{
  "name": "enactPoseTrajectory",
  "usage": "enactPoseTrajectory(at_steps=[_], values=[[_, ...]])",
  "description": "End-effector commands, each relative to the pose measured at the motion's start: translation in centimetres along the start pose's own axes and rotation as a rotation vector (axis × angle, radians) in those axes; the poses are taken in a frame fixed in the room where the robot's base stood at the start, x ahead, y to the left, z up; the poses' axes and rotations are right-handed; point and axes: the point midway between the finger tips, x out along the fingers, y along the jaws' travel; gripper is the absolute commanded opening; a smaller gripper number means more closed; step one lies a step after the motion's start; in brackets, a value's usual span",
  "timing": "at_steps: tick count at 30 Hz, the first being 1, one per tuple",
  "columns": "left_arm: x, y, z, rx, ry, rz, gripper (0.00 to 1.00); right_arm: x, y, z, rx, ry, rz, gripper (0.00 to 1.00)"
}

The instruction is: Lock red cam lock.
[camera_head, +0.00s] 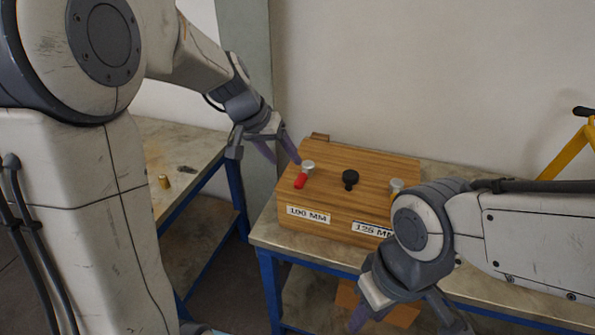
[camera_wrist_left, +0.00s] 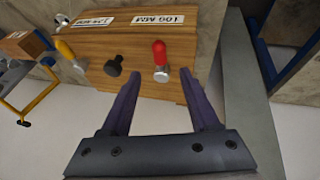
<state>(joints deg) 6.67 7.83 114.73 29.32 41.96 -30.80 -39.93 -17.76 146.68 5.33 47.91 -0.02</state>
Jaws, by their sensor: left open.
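The red cam lock (camera_head: 301,180) is a red handle on a silver pivot, on the top of a wooden box (camera_head: 335,208) above the 100 MM label. In the left wrist view the red handle (camera_wrist_left: 159,52) points toward that label, with the pivot between the fingertips in the picture. My left gripper (camera_head: 275,156) is open and empty, just behind and left of the red cam lock. Contact with it cannot be told. My right gripper (camera_head: 408,318) is open and empty in front of the box, low at the table's front edge.
A black knob (camera_head: 350,179) stands mid-box, and a silver pivot (camera_head: 396,185) with a yellow handle stands to its right, partly behind my right arm. A second table (camera_head: 185,140) at left holds a small brass piece (camera_head: 164,182). A wall rises behind the box.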

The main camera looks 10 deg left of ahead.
Motion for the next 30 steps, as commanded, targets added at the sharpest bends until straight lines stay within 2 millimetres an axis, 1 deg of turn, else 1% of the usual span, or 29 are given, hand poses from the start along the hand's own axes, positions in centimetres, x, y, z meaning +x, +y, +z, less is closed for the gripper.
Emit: enactPoseTrajectory(at_steps=[1, 9, 13, 18, 26, 27, 29, 30], values=[[0.9, 0.1, 0.1, 0.0, -0.005, 0.001, 0.61, -0.1, 0.0, 0.0, 0.0, 0.0, 0.0, 0.4], [6.0, 0.1, 0.2, -0.001, -0.007, 0.001, 0.61, -0.6, 0.0, 0.0, 0.0, 0.0, 0.0, 0.4], [7.8, 0.1, 0.2, -0.001, -0.006, 0.001, 0.61, -0.7, -0.1, 0.0, 0.0, 0.0, 0.0, 0.4], [9.0, 0.1, 0.2, 0.0, -0.003, 0.0, 0.61, -0.7, -0.1, 0.0, 0.0, 0.0, 0.0, 0.4], [9.2, 0.1, 0.1, 0.001, -0.002, -0.001, 0.61, -0.7, -0.1, 0.0, 0.0, 0.0, 0.0, 0.4], [9.1, 0.1, 0.1, 0.001, -0.002, -0.001, 0.58, -0.7, -0.1, 0.0, 0.0, 0.0, 0.0, 0.4], [9.1, 0.1, 0.1, 0.001, -0.002, -0.001, 0.35, -0.7, -0.1, 0.0, 0.0, 0.0, 0.0, 0.4], [9.1, 0.1, 0.1, 0.001, -0.002, -0.001, 0.19, -0.7, -0.1, 0.0, 0.0, 0.0, 0.0, 0.4]])
